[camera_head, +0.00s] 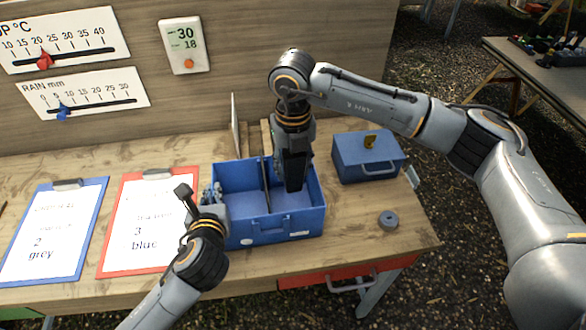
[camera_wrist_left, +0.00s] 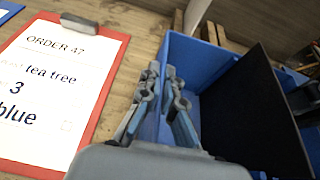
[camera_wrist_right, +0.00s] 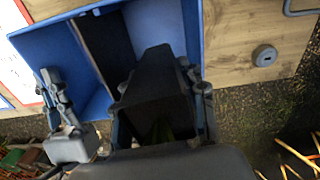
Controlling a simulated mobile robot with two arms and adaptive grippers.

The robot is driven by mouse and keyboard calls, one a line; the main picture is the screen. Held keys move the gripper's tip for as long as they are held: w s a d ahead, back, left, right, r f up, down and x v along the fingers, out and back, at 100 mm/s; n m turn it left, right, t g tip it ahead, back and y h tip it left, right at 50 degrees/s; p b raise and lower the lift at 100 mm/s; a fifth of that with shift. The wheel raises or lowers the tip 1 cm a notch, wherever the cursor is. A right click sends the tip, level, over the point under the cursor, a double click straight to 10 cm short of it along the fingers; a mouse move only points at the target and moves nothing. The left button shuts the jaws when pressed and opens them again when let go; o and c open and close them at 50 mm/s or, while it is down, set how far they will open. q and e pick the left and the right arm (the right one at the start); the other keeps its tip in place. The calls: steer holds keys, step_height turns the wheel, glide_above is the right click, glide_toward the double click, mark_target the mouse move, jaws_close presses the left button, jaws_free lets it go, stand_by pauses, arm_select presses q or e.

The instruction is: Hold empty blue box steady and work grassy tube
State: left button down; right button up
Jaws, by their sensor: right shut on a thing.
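The open blue box (camera_head: 275,228) stands on the wooden bench, split in two by a dark divider (camera_wrist_left: 255,110). No tube stands in its visible compartments. My left gripper (camera_head: 209,195) has its fingers close together on either side of the box's left wall; they also show in the left wrist view (camera_wrist_left: 165,100). My right gripper (camera_wrist_right: 160,100) is shut on a black tapered tube (camera_head: 296,172), with a little green grass (camera_wrist_right: 163,132) at its mouth. The tube hangs roughly upright at the right compartment; I cannot tell whether its foot touches the floor.
A closed blue case (camera_head: 362,160) with a handle stands right of the box. Red-backed (camera_head: 152,215) and blue-backed (camera_head: 50,228) order clipboards lie left. Bare bench shows between case and ring.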

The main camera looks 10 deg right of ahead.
arm_select(q)
steer(key=c, duration=1.4)
jaws_free()
steer(key=shift+c, duration=0.2)
steer(key=shift+s, duration=0.1)
steer(key=v, duration=1.1)
steer(key=shift+s+r, duration=0.25)
steer(key=shift+s, duration=0.1)
